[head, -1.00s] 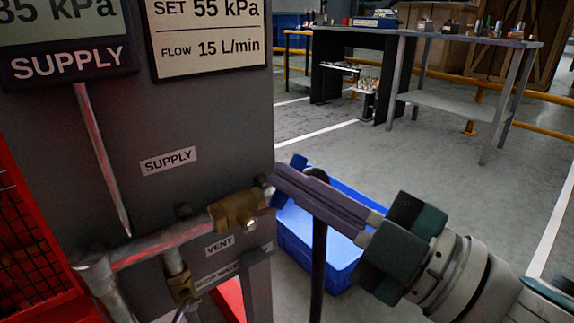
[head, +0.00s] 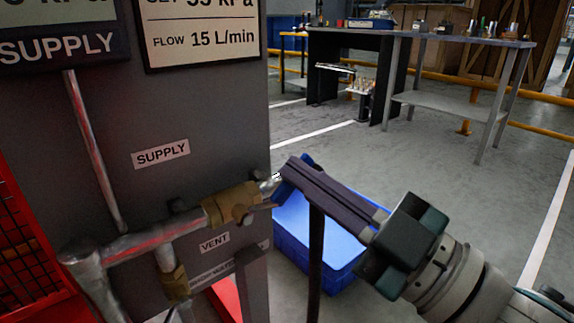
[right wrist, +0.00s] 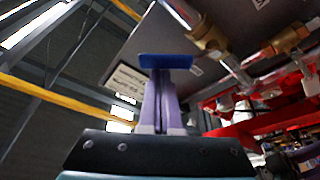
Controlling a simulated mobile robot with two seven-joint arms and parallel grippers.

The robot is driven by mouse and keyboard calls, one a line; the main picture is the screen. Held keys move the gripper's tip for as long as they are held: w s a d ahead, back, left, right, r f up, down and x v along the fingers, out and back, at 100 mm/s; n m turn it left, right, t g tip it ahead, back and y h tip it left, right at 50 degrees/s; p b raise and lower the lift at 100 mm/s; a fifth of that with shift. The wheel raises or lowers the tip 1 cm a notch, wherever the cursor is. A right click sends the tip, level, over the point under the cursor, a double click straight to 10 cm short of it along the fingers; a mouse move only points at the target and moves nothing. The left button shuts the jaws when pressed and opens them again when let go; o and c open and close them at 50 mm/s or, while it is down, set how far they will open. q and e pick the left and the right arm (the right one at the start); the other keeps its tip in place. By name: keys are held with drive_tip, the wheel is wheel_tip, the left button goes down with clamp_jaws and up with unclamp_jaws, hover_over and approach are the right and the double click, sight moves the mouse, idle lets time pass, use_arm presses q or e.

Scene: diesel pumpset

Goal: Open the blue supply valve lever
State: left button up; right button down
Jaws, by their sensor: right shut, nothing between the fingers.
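The supply valve is a brass body (head: 232,205) on the steel pipe, below the SUPPLY label. Its blue lever (head: 284,194) shows at the right edge of the panel, mostly hidden behind my right gripper's fingertips. In the right wrist view the lever is a blue bar (right wrist: 165,61) across the fingertips. My right gripper (head: 292,168) is shut and empty, its dark purple fingers pointing up and left at the lever. The fingertips look to be against the lever, but contact is not certain. My left gripper is not in view.
A lower brass vent valve (head: 176,283) sits below the pipe. A blue crate (head: 335,285) stands on the floor behind my right gripper. A red mesh guard (head: 25,255) is at the left. A grey workbench (head: 440,38) stands farther back, with open floor before it.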

drive_tip(key=f+m+t+h, duration=0.1)
drive_tip(key=m, duration=0.2)
drive_tip(key=w+d+f+m+t+h+b, duration=0.1)
drive_tip(key=m, duration=0.2)
drive_tip(key=f+m+t+b, duration=0.1)
drive_tip(key=f+m, duration=0.1)
drive_tip(key=m, duration=0.1)
drive_tip(key=shift+w+d+m+h, duration=0.15)
drive_tip(key=shift+d+m+h, duration=0.15)
drive_tip(key=shift+d+h, duration=0.1)
wheel_tip(320, 180, up, 5)
drive_tip(key=p, duration=0.4)
drive_tip(key=f+v, duration=0.1)
drive_tip(key=v, duration=0.9)
